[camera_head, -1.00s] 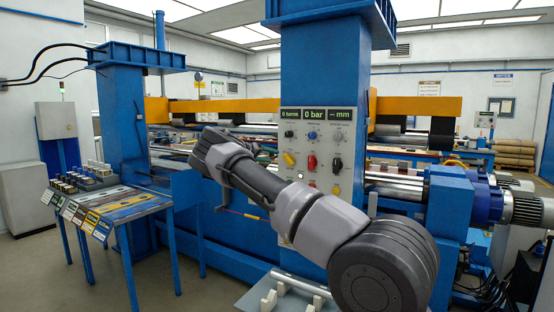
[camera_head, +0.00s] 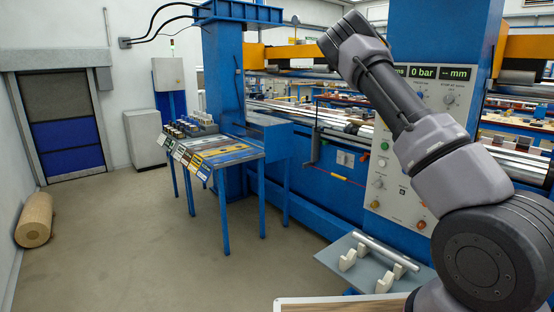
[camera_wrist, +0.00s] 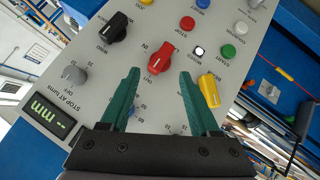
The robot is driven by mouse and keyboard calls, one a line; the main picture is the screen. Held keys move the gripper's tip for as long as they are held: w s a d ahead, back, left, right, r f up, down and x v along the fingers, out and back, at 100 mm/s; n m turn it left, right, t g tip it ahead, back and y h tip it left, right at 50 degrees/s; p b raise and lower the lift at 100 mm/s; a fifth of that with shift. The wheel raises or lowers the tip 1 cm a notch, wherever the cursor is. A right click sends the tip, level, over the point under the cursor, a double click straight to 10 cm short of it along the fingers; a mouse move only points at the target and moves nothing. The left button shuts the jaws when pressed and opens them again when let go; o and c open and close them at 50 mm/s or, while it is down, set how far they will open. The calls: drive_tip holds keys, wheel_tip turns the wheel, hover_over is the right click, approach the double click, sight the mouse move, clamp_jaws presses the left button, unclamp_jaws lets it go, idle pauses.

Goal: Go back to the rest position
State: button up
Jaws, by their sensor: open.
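My gripper (camera_wrist: 160,72) shows in the wrist view as two green fingers spread apart, with nothing held between them. It is in front of the grey control panel (camera_wrist: 130,60), which appears tilted there. A red knob (camera_wrist: 166,52) shows between and beyond the fingertips, a yellow knob (camera_wrist: 209,90) by the right finger and a black knob (camera_wrist: 115,27) at upper left. In the head view the control panel (camera_head: 450,115) is partly covered by my raised arm, and the gripper cannot be made out.
A grey plate (camera_head: 335,262) with a metal rod (camera_head: 385,250) on white supports is at lower middle. A wooden roll (camera_head: 34,220) lies by the left wall.

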drive_tip(key=s+a+r+t+y, duration=0.1)
drive_tip(key=s+a+r+y, duration=0.25)
drive_tip(key=s, duration=0.65)
drive_tip(key=s+a+r+y, duration=0.3)
drive_tip(key=s+a+y, duration=0.15)
drive_tip(key=s, duration=0.55)
drive_tip(key=s+a+r+t+y, duration=0.1)
drive_tip(key=s+a+r+y, duration=0.3)
drive_tip(key=s, duration=0.6)
drive_tip(key=s+a+n+t, duration=0.1)
drive_tip(key=s+a, duration=0.5)
drive_tip(key=s, duration=0.3)
drive_tip(key=s+a+f+n+t, duration=0.1)
drive_tip(key=s+a, duration=0.4)
drive_tip(key=s, duration=0.5)
drive_tip(key=shift+a+f+n, duration=0.3)
drive_tip(key=shift+a+n, duration=0.1)
drive_tip(key=shift+n, duration=0.1)
